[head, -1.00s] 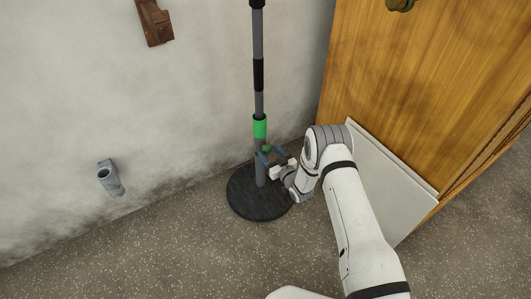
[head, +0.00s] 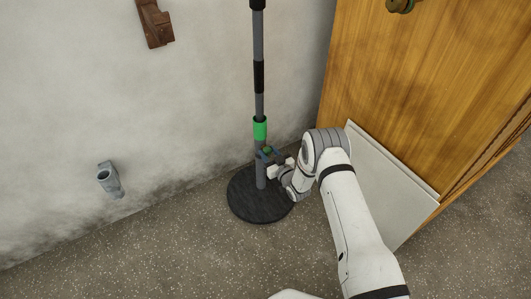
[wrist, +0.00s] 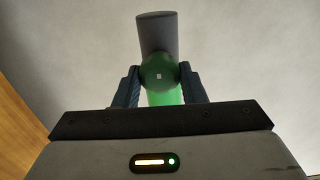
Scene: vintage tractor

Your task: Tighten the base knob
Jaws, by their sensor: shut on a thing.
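A grey pole stand (head: 259,105) with a green collar (head: 260,130) rises from a round black base (head: 258,205) by the wall. The base knob is a small round green knob (wrist: 160,72) low on the pole; it shows at the middle of the wrist view between my fingers. My gripper (head: 265,154) reaches the pole from the right, just below the collar. Its two blue-grey fingers are shut on the knob, one on each side. In the head view the knob is mostly hidden by my gripper.
A wooden door (head: 420,80) stands at the right, with a pale panel (head: 390,185) low against it. A grey pipe fitting (head: 110,179) and a brown bracket (head: 155,25) are on the wall at left. The speckled floor in front is clear.

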